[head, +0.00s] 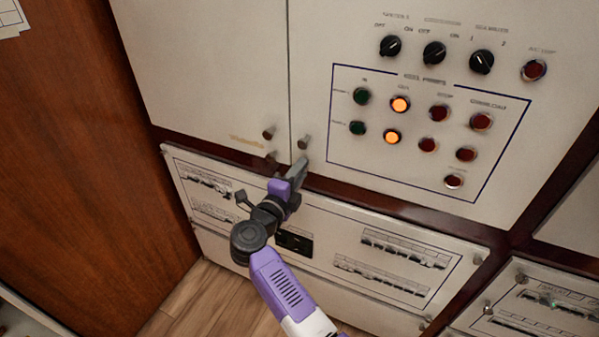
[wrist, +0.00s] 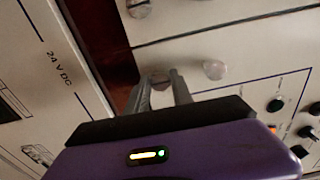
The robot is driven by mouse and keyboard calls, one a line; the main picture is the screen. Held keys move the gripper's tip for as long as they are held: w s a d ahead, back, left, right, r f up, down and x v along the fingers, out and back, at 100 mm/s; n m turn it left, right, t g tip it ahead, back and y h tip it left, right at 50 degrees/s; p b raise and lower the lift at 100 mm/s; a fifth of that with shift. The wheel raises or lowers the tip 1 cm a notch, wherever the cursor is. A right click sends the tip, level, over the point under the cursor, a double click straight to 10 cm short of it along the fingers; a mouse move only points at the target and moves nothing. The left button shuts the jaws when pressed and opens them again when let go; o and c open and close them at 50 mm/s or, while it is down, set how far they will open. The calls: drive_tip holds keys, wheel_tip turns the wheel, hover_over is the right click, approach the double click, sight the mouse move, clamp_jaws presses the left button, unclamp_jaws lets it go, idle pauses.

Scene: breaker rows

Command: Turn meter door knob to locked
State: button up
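Two small round knobs sit at the lower meeting corners of two cream doors. The left knob (head: 268,132) is on the plain door, beside faint lettering too blurred to read. The right knob (head: 303,143) is on the door with lamps and switches. My gripper (head: 299,165) is just below the right knob, over the brown strip. In the wrist view its fingers (wrist: 161,78) are apart, with a dull round shape between or behind the tips; I cannot tell whether it is a knob or a reflection. The right-door knob (wrist: 214,70) is outside the fingers. The other door's knob (wrist: 139,8) is farther up.
A breaker panel (head: 340,215) lies below the doors, across a dark wood strip (head: 370,195). The button panel (head: 425,125) has two lit orange lamps. A wooden wall (head: 85,160) stands at the left, with wood floor (head: 205,305) below.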

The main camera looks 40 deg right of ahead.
drive_tip(key=o, duration=0.4)
drive_tip(key=shift+c, duration=0.2)
drive_tip(key=v, duration=0.7)
drive_tip(key=shift+s+a+b, duration=0.15)
drive_tip(key=shift+a+b, duration=0.2)
drive_tip(key=shift+b, duration=0.05)
